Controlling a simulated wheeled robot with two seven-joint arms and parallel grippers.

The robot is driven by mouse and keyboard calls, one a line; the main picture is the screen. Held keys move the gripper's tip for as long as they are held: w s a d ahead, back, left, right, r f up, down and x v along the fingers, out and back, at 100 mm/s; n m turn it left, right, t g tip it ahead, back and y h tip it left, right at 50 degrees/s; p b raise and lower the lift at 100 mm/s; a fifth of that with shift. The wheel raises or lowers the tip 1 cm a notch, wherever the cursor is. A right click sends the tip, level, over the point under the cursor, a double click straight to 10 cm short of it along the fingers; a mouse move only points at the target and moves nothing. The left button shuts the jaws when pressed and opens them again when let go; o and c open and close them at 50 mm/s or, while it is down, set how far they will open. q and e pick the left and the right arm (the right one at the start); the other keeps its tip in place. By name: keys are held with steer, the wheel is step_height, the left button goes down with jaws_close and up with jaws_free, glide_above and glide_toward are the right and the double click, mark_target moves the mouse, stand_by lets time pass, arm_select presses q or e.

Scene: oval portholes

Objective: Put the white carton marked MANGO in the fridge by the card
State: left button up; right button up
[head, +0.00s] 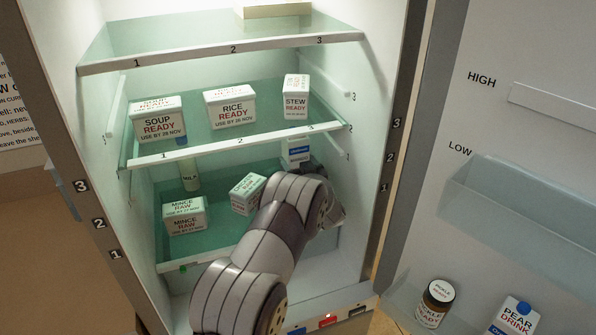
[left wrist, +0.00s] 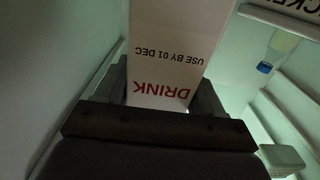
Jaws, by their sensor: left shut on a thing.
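My left gripper (left wrist: 160,92) is shut on a white carton (left wrist: 172,48) in the left wrist view, with a finger on each side of it. Its upside-down print reads DRINK and USE BY 01 DEC; the flavour word is out of view. In the head view my left arm reaches into the lower right of the fridge and hides most of the gripper. A white carton with blue print (head: 296,150) shows just beyond it, under the middle shelf, and seems to be the held one. The card (head: 14,110) is cut off at the left edge. My right gripper is not in view.
The middle shelf (head: 240,143) holds SOUP, RICE and STEW boxes. A pickle jar (head: 435,303) and PEAR carton (head: 514,318) are at lower right. The door's LOW bin (head: 530,205) looks empty.

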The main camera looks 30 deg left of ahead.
arm_select(q)
step_height(320, 180, down, 2)
steer(key=shift+f+p, duration=0.25)
steer(key=shift+p, duration=0.2)
steer(key=shift+w+d+f, duration=0.1)
steer(key=shift+d+f, duration=0.05)
steer(key=shift+f, duration=0.25)
steer(key=shift+f+b, duration=0.45)
steer(key=shift+b, duration=0.05)
steer(key=shift+f, duration=0.1)
steer(key=o, duration=1.6)
steer(key=shift+f, duration=0.1)
steer(key=shift+o, duration=0.2)
